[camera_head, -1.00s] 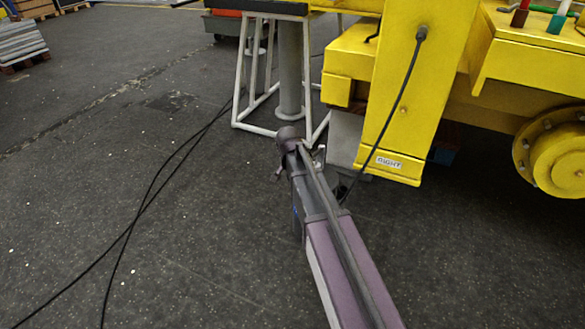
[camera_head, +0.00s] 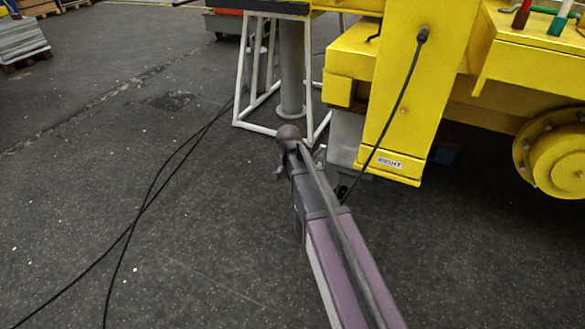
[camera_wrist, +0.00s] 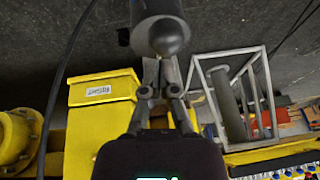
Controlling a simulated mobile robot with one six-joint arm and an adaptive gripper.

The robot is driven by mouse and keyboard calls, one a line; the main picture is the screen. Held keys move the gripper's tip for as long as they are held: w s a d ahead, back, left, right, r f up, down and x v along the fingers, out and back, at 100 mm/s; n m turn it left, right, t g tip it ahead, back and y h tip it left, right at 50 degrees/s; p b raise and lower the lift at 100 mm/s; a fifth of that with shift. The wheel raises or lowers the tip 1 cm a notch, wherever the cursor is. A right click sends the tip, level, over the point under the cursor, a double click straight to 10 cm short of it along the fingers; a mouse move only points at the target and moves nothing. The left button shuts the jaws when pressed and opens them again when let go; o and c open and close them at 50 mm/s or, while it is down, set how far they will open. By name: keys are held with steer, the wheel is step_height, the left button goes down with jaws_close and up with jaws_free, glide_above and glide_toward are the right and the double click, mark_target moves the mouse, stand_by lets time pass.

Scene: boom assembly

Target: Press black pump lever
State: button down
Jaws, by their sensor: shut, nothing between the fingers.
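My gripper (camera_wrist: 160,72) is in the wrist view with its fingertips together and nothing visible between them. Just beyond the fingertips is a dark rounded knob (camera_wrist: 166,37) in front of a grey cylindrical part. I cannot tell for sure whether it is the black pump lever or part of my arm. The tips look very close to it; contact cannot be judged. In the head view my arm reaches from the lower right toward the yellow machine (camera_head: 400,110), and the fingers cannot be made out. No lever is clearly recognisable there.
A white frame stand (camera_head: 238,100) stands behind the arm's end. A yellow leg with a "RIGHT" label (camera_head: 389,162) and a black cable (camera_head: 402,95) is close on the right. A round yellow hub (camera_head: 555,160) is farther right. The floor on the left is open, crossed by cables.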

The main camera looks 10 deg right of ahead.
steer(key=shift+r, duration=0.1)
steer(key=w+r+n+g+y+p, duration=0.1)
steer(key=w+r+n+g+p, duration=0.2)
steer(key=r+n+p, duration=0.8)
steer(key=n+p, duration=0.1)
steer(key=n, duration=0.6)
steer(key=shift+w+d+n+g+y, duration=0.2)
steer(key=shift+d+n+g+y, duration=0.1)
steer(key=shift+g, duration=0.1)
steer(key=shift+f, duration=0.15)
step_height(320, 180, down, 14)
steer(key=b, duration=1.3)
steer(key=shift+r, duration=0.2)
stand_by(0.4)
steer(key=shift+f+b, duration=0.1)
steer(key=shift+b, duration=0.25)
